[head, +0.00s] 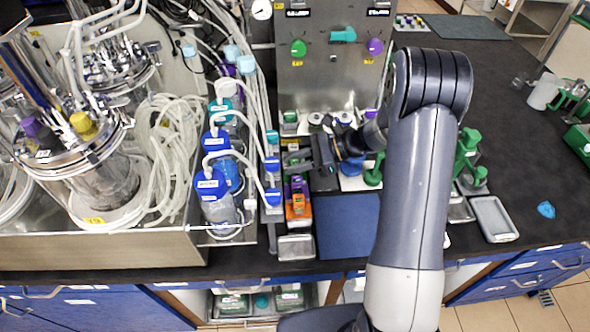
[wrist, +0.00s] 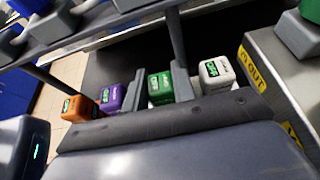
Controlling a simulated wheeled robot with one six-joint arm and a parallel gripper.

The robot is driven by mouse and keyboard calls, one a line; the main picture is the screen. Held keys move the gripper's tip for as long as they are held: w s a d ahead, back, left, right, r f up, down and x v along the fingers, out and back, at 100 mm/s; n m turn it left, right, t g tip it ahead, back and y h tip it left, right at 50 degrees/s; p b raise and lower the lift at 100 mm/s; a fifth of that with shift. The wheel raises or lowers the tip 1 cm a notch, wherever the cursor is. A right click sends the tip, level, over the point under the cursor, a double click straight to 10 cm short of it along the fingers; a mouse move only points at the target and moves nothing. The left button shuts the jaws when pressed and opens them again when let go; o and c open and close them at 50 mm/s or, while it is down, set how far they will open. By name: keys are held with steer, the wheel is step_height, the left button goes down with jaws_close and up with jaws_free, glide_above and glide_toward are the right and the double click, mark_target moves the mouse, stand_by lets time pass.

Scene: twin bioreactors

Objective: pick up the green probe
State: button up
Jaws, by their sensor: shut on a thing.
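The green probe (wrist: 160,87) is a small green block with a label. In the wrist view it sits between the two fingers of my gripper (wrist: 155,92), which is shut on it. In the head view my gripper (head: 299,160) reaches left to the row of blocks beside the blue-capped bottles; the green probe is hard to make out there. I cannot tell whether the probe is clear of its seat.
A purple block (wrist: 112,98) and an orange block (wrist: 82,107) stand to one side of the green probe, a white block (wrist: 216,74) to the other. Blue-capped bottles (head: 217,200) with tubing are close by on the left. A metal panel (head: 330,75) stands behind.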

steer(key=shift+c, duration=0.8)
steer(key=shift+r, duration=0.15)
